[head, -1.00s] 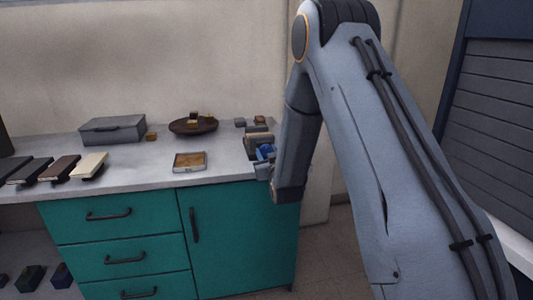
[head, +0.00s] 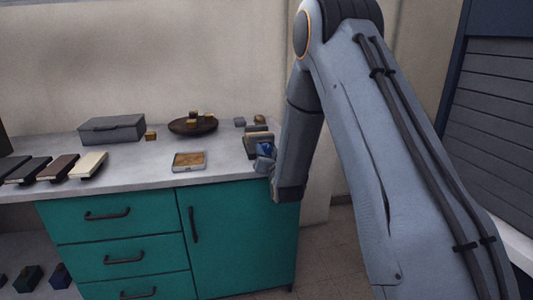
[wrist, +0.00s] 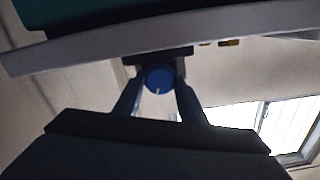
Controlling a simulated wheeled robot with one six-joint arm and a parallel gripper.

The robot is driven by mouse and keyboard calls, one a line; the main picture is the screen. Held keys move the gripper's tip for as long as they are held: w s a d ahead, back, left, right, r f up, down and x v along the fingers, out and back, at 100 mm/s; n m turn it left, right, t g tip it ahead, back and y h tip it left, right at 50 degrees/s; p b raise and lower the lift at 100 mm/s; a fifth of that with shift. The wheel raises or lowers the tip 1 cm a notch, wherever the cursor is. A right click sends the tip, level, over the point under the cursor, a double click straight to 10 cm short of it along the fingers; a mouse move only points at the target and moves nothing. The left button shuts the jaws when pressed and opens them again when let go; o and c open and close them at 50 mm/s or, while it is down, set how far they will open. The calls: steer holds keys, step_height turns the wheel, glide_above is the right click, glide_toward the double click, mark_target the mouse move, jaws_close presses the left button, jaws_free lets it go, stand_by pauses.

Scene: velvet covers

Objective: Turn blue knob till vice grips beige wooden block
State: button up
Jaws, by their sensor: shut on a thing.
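The blue knob (wrist: 159,78) shows in the wrist view between the two fingers of my gripper (wrist: 160,88), which is shut on it. A pale mark shows at the knob's lower edge there. In the head view the blue knob (head: 265,150) is at the counter's right end, partly covered by my gripper (head: 263,163). The vice (head: 257,138) stands just behind it, and its dark body (wrist: 158,56) shows behind the knob in the wrist view. The beige wooden block is too small and covered to make out clearly; I cannot tell whether the jaws touch it.
The grey counter (head: 130,172) carries a grey box (head: 112,129), a dark bowl (head: 193,125) with small yellowish blocks, a framed tray (head: 189,161) and several books (head: 60,167). Small blocks lie behind the vice. Teal drawers (head: 120,240) are below.

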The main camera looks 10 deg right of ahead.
steer(key=m, duration=0.5)
steer(key=shift+m+b, duration=0.3)
steer(key=shift+b, duration=0.05)
steer(key=m, duration=0.4)
steer(key=shift+f+m, duration=0.1)
steer(key=shift+m, duration=0.2)
steer(key=o, duration=1.1)
steer(key=shift+c, duration=0.2)
